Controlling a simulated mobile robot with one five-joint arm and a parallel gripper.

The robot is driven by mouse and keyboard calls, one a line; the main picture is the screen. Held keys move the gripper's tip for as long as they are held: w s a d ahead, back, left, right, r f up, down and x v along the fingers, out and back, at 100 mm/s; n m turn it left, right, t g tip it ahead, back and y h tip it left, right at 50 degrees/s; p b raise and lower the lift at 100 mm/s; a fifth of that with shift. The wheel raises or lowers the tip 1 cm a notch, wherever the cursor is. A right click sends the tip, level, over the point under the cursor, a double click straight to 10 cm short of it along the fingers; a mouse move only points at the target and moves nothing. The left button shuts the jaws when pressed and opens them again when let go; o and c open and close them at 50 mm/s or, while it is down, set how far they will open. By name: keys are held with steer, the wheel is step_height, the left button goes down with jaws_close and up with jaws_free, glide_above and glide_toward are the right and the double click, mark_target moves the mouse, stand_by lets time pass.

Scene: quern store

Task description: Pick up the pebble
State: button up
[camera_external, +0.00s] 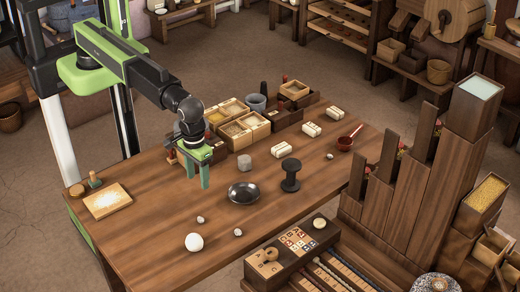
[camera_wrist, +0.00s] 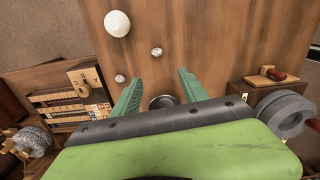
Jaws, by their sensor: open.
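Several small pale pebbles lie on the wooden table. One pebble (camera_external: 200,219) lies behind the white ball (camera_external: 194,242), and another pebble (camera_external: 238,232) lies to its right; a further pebble (camera_external: 329,156) lies near the red bowl. The wrist view shows two pebbles, one (camera_wrist: 156,51) ahead of the fingers and one (camera_wrist: 120,78) left of the left finger, with the white ball (camera_wrist: 117,23) beyond. My gripper (camera_external: 198,180) is open and empty above the table, fingers pointing down, behind the near pebbles. Its fingers (camera_wrist: 160,88) are spread in the wrist view.
A dark dish (camera_external: 244,199) and a black spool (camera_external: 290,176) stand right of my gripper. A game box (camera_external: 290,258) stands at the front.

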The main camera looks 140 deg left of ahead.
steer(key=b, duration=1)
glide_above(202, 218)
steer(key=f, duration=1.1)
steer(key=shift+s+a, duration=0.25)
steer(key=shift+s, duration=0.1)
steer(key=f+b, duration=0.5)
steer(key=shift+w+d+f, duration=0.15)
steer(key=shift+w+d, duration=0.15)
steer(key=shift+r, duration=0.2)
jaws_close()
